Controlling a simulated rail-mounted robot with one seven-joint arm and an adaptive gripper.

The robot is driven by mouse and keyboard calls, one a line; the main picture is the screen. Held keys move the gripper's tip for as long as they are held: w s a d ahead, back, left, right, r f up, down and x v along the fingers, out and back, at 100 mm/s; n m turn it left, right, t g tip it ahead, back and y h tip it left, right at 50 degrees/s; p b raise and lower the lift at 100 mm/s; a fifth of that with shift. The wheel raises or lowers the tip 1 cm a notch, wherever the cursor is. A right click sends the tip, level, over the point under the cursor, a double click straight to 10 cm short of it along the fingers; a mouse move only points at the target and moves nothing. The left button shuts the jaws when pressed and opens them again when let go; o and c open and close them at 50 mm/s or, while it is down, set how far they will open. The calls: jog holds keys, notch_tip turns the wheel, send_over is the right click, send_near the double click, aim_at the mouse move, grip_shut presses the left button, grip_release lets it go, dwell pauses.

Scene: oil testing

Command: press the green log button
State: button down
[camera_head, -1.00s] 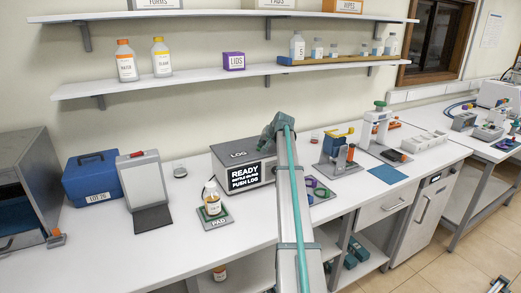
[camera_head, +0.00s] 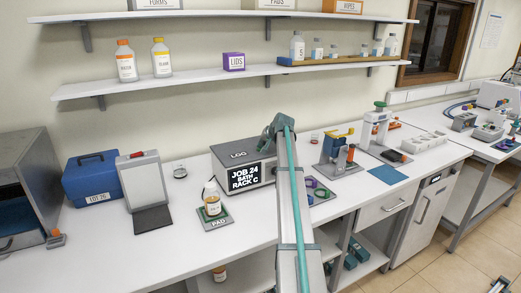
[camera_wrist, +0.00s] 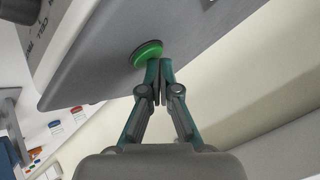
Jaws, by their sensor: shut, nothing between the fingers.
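The grey LOG box (camera_head: 232,157) stands on the bench against the wall in the head view. Its black screen (camera_head: 244,176) reads "JOB 24 BATH RACK C". The green button (camera_wrist: 147,51) shows on a grey face of the box in the wrist view. My gripper (camera_wrist: 160,68) is shut and empty. Its closed tips overlap the button's lower right edge in the picture and appear to touch it. In the head view the button is not visible, and my arm covers the right part of the box.
A blue case (camera_head: 92,177) and a clipboard-like stand (camera_head: 142,180) are to the left. Shelves run above.

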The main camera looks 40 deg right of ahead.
jog(key=shift+r, duration=0.7)
jog(key=shift+r+p, duration=1.05)
jog(key=shift+r, duration=1.45)
